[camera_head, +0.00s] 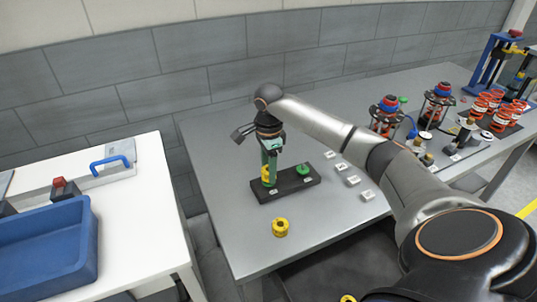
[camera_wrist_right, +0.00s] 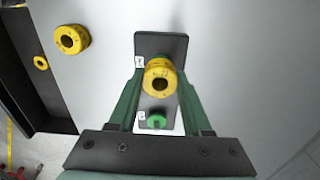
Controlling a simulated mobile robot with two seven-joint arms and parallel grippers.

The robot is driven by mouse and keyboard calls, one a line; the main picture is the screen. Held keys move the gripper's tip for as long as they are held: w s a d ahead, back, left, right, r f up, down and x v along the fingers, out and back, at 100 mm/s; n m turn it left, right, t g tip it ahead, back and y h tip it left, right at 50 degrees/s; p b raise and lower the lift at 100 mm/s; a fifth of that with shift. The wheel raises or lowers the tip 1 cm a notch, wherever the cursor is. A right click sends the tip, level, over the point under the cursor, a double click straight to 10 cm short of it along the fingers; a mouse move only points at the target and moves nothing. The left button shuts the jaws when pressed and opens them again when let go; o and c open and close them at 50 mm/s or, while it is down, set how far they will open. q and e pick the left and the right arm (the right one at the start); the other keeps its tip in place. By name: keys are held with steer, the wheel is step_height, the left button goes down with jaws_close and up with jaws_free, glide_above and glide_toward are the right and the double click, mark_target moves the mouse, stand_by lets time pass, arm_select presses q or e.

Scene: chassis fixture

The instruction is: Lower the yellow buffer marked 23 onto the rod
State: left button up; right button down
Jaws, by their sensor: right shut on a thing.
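My right gripper (camera_head: 268,178) is shut on a yellow buffer (camera_head: 266,174), with its green fingers pointing down over the left part of a black base plate (camera_head: 290,187). In the right wrist view, the held yellow buffer (camera_wrist_right: 163,77) sits between the fingertips (camera_wrist_right: 160,88), its dark hole facing the camera. The number on it is too small to read. The rod cannot be made out; the buffer and fingers cover that spot, so the gap to the plate is unclear. A green piece (camera_head: 303,169) sits on the plate's right part. My left gripper is out of view.
A second yellow buffer (camera_head: 280,228) stands on the grey table (camera_head: 240,240) near its front edge. Several small white blocks (camera_head: 347,181) lie right of the plate. Red and blue fixtures (camera_head: 387,112) stand farther right. A blue bin (camera_head: 45,250) sits on a white table at left.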

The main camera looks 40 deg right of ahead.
steer(key=shift+p, duration=0.4)
steer(key=shift+f, duration=0.15)
steer(key=shift+f, duration=0.25)
steer(key=shift+f, duration=0.1)
stand_by(0.8)
steer(key=shift+c, duration=1.3)
jaws_free()
steer(key=shift+r, duration=3.5)
